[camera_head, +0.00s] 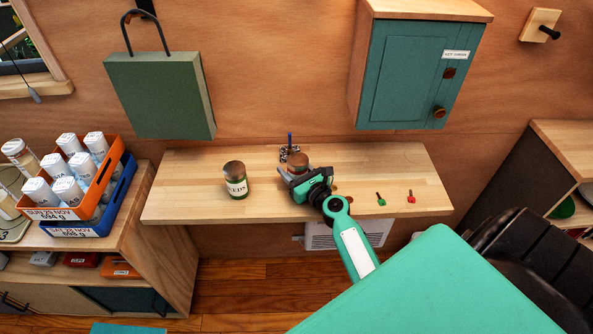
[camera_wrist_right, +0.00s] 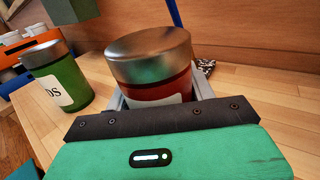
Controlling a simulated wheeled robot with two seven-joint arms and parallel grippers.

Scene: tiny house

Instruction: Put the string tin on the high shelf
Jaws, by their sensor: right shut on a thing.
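A green tin (camera_head: 236,184) with a cream label ending in "EDS" stands to the left, apart from the gripper. I cannot single out a high shelf. My left gripper is not in view.
A teal cabinet (camera_head: 405,75) hangs above the board's right half, with a wooden top (camera_head: 430,9). Green and red keys (camera_head: 381,199) lie right of the gripper. A dark chain and blue item (camera_head: 289,148) are behind the tin. An orange crate (camera_head: 105,185) stands left.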

